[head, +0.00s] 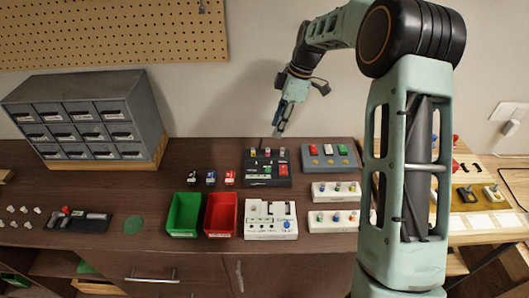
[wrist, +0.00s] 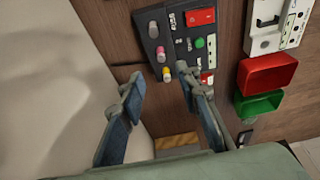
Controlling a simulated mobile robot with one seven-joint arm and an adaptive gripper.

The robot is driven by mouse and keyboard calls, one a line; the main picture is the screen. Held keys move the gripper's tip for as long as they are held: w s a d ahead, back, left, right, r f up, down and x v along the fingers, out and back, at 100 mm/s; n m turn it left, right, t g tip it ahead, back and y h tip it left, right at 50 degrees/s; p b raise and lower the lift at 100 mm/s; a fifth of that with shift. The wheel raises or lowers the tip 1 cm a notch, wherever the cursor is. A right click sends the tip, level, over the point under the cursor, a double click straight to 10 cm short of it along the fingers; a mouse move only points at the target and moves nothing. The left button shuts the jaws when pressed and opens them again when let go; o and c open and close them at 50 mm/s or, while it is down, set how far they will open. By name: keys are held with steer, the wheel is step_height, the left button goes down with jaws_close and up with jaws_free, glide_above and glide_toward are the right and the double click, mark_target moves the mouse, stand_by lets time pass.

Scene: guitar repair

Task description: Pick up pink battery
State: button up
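A small pink cylinder, which looks like the pink battery (wrist: 160,53), stands in a dark panel (wrist: 177,32) in the wrist view. It is the middle one of a row, between a grey piece (wrist: 154,29) and a yellow piece (wrist: 166,74). In the head view the dark panel (head: 257,183) lies on the bench, and its pieces are too small to tell apart surely. My gripper (head: 277,130) hangs above the back edge of this panel. In the wrist view my gripper (wrist: 162,84) has its fingers spread, with nothing between them.
A red bin (head: 221,215) and a green bin (head: 184,215) stand in front of the panel. A white device (head: 270,230) and a grey panel with coloured buttons (head: 328,162) are close by. A drawer cabinet (head: 88,120) stands at the left. A wall is behind the bench.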

mark_target(268, 148)
steer(key=p+x, duration=0.1)
steer(key=x, duration=0.8)
steer(key=shift+a+f+p, duration=0.1)
steer(key=shift+p, duration=0.2)
steer(key=shift+s, duration=0.1)
steer(key=shift+c, duration=0.4)
jaws_close()
